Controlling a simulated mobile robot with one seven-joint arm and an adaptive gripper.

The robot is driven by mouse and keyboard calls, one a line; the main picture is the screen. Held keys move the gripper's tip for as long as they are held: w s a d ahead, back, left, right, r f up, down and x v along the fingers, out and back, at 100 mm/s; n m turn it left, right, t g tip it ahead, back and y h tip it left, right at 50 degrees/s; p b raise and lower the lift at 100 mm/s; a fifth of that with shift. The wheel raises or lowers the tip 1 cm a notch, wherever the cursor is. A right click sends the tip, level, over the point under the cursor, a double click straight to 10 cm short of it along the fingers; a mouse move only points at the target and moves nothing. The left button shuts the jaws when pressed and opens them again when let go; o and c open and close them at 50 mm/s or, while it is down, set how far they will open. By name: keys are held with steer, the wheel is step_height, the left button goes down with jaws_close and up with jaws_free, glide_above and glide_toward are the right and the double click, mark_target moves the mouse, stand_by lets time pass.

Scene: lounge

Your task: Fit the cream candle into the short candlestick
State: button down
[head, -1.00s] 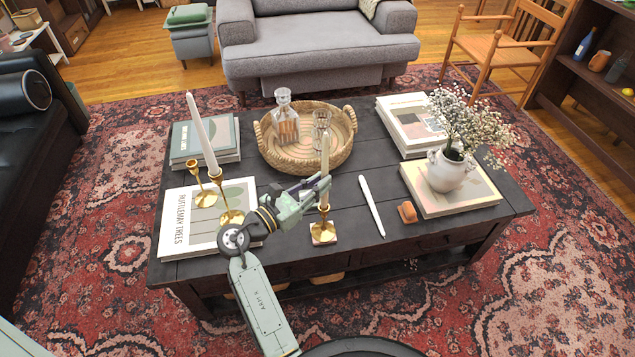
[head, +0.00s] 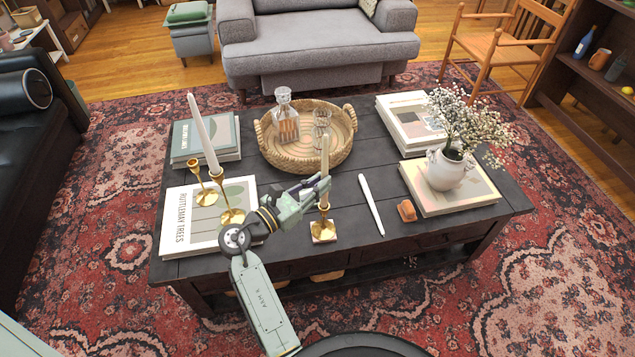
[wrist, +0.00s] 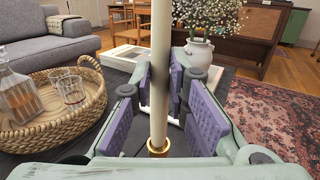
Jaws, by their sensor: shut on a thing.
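The cream candle (head: 325,152) stands upright in my gripper (head: 322,186), which is shut on it. In the wrist view the candle (wrist: 160,80) runs between the purple pads. The short brass candlestick (head: 324,228) stands directly below, near the table's front edge, on a small square base. In the wrist view its cup rim (wrist: 158,146) surrounds the candle's lower end. The candle's end appears to be at or in the cup; how deep it sits is hidden.
To the left, a brass candlestick (head: 231,215) holds a tall white candle (head: 204,134), beside an empty brass candlestick (head: 205,197). A white candle (head: 371,204) lies to the right, near a small brown object (head: 406,210). A wicker tray (head: 267,150) with glassware stands behind.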

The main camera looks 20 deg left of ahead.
steer(key=shift+f, duration=1.2)
steer(key=c, duration=1.5)
jaws_free()
steer(key=p+v, duration=0.1)
steer(key=v, duration=0.5)
steer(key=shift+p, duration=0.35)
